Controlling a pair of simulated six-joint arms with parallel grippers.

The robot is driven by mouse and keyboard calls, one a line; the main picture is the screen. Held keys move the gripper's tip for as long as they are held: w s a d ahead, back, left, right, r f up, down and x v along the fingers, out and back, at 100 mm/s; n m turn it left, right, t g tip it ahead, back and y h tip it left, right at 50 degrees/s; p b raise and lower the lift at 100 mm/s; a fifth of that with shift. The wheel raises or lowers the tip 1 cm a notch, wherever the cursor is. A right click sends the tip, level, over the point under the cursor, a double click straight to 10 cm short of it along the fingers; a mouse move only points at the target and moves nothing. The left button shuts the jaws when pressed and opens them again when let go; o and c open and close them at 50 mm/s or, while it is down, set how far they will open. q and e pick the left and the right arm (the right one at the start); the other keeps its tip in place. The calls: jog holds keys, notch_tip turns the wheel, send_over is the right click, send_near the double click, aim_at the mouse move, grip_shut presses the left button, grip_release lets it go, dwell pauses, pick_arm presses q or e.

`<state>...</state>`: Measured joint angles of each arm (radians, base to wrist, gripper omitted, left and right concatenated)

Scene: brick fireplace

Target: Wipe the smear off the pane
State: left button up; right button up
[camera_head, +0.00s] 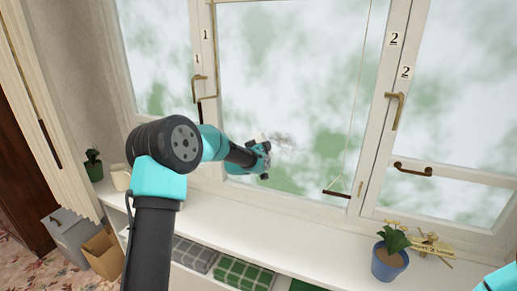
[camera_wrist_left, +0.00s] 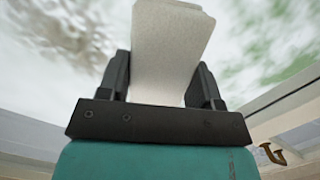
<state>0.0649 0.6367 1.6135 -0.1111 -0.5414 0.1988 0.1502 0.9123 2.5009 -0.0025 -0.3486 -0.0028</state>
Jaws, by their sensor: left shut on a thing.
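A grey smear (camera_head: 284,141) marks the lower part of the middle window pane (camera_head: 290,70), and it also shows at the upper left in the left wrist view (camera_wrist_left: 72,32). My left gripper (camera_head: 266,158) is at the pane, just left of and below the smear. In the left wrist view, my left gripper (camera_wrist_left: 163,82) is shut on a pale off-white pad (camera_wrist_left: 170,45), which sticks out toward the glass. I cannot tell whether the pad touches the pane. My right gripper is not in view.
Brass handles (camera_head: 396,108) stick out from the window frames. A cord with a dark bar (camera_head: 337,194) hangs before the middle pane. A blue plant pot (camera_head: 388,262) and a brass ornament (camera_head: 432,243) stand on the white sill (camera_head: 310,232). The sill's middle is clear.

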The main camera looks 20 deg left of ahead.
aim_at(296, 151)
pick_arm(q)
jog(key=shift+d, duration=0.1)
jog(key=shift+w+d, duration=0.2)
jog(key=shift+d, duration=1.4)
jog(key=shift+d+r, duration=0.1)
jog(key=shift+d, duration=0.05)
jog(key=shift+d, duration=1.7)
jog(key=shift+w+d, duration=0.1)
jog(key=shift+d, duration=1.45)
jog(key=shift+d, duration=0.15)
jog(key=shift+d, duration=1.75)
